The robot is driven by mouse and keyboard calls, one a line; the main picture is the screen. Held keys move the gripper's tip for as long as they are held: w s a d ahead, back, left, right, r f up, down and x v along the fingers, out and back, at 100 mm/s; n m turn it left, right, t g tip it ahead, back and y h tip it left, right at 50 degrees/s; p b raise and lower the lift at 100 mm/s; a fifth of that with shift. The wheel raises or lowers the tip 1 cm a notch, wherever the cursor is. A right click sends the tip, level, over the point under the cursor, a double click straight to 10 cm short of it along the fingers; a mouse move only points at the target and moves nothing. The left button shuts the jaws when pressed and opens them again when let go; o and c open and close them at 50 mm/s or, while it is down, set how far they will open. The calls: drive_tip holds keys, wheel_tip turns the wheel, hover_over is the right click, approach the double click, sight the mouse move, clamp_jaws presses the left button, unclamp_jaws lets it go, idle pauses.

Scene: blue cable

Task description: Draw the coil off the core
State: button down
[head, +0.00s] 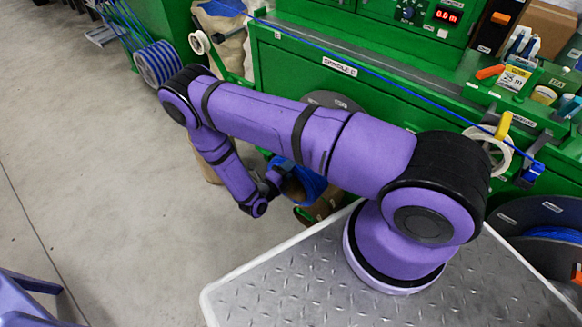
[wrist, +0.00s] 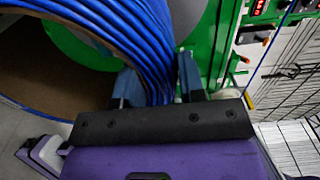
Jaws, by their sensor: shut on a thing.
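The coil of blue cable (wrist: 140,35) fills the upper left of the wrist view as a curved band of several side-by-side turns. My gripper (wrist: 158,88) is shut on the band, with one finger on each side of it. In the head view a blue patch of the coil (head: 308,184) shows below my arm beside the gripper, mostly hidden. A brown curved surface (wrist: 45,65) lies inside the turns in the wrist view; I cannot tell whether it is the core. A grey disc shows behind the turns.
A green machine (head: 300,75) labelled "SPINDLE C" stands behind my arm. A blue cable line (head: 370,70) runs across its front. Dark reels (head: 540,215) are at the right.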

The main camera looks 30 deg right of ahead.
drive_tip(key=shift+v, duration=1.45)
drive_tip(key=shift+r, duration=0.1)
